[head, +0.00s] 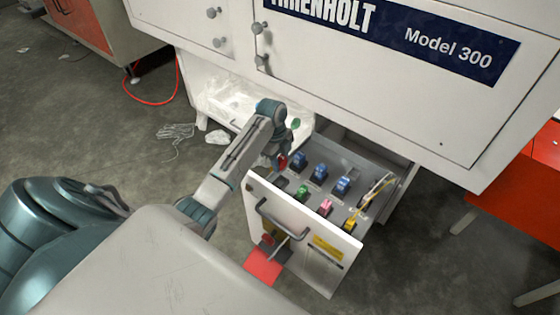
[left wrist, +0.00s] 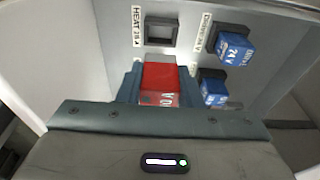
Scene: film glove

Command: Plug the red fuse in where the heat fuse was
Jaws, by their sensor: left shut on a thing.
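My left gripper (head: 284,150) is over the far left corner of the open fuse drawer (head: 364,172). It is shut on the red fuse (left wrist: 160,82), whose red body shows between the fingers in the left wrist view; it also shows as a small red patch in the head view (head: 283,161). The empty square socket (left wrist: 161,32) beside the HEAT 20 A label is just beyond the fuse in the left wrist view. The fuse is apart from the socket in that picture. The heat socket is hidden by my arm in the head view. My right gripper is not in view.
Several blue fuses (head: 320,172) stand close beside the held fuse; one blue fuse (left wrist: 236,50) is right of the empty socket. A green fuse (head: 302,191), pink fuse (head: 325,207) and yellow fuse (head: 350,225) are nearer the drawer front. The white cabinet (head: 380,90) overhangs the drawer's back.

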